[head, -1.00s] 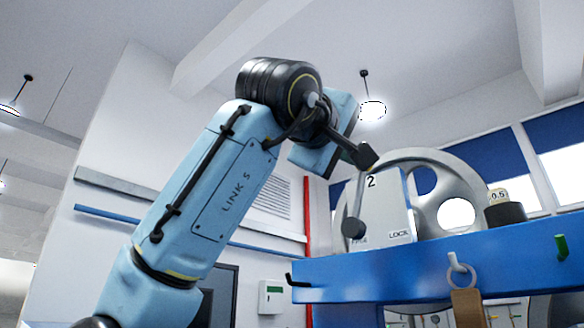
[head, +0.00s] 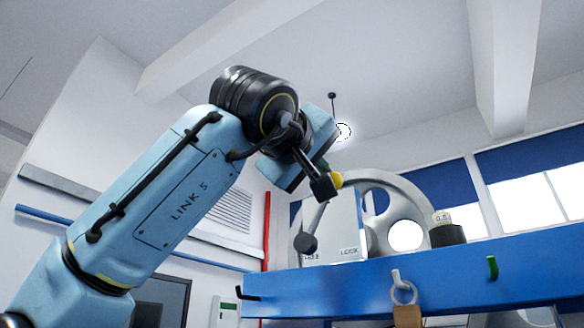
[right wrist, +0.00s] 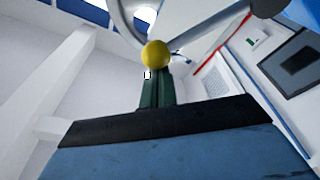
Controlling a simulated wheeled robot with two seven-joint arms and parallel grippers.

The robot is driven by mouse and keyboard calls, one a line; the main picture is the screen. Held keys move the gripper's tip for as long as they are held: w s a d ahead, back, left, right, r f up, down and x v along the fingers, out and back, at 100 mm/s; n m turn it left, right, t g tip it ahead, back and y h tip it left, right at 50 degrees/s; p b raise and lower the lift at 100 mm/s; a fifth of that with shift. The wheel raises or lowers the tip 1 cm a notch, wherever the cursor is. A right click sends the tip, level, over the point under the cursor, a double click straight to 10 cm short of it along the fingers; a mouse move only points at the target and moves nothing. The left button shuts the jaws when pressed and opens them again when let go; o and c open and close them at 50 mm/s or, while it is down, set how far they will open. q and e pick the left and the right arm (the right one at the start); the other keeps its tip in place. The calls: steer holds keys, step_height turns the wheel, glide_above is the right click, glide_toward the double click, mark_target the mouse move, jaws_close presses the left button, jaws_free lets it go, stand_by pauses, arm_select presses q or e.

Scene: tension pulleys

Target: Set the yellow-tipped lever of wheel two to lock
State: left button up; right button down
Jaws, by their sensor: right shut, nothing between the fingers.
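The yellow ball tip (head: 336,179) of the lever shows just right of my right gripper's fingertips (head: 325,187). The lever's grey rod (head: 316,222) rises from a dark round pivot (head: 305,243) and leans to the right. Behind it stands a light plate (head: 346,225) with a LOCK label at its lower right and a partly hidden label at its lower left. The grey wheel (head: 374,185) is behind the plate. In the right wrist view the yellow ball (right wrist: 155,54) is at the end of my shut green fingers (right wrist: 158,90), not between them; contact cannot be told. My left gripper is out of view.
A blue beam (head: 450,276) runs below the wheel, with a grey hook (head: 397,283), a green peg (head: 492,267) and a black peg (head: 247,294). A dark cylinder with a 0.5 weight (head: 442,218) stands right of the wheel.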

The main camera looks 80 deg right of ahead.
step_height(320, 180, up, 3)
steer(key=w+d+p, duration=0.1)
steer(key=w+p, duration=0.1)
steer(key=p, duration=0.1)
steer(key=b+v, duration=0.2)
steer(key=v, duration=0.7)
steer(key=shift+w+a, duration=0.2)
steer(key=shift+a, duration=0.05)
steer(key=shift+f, duration=0.15)
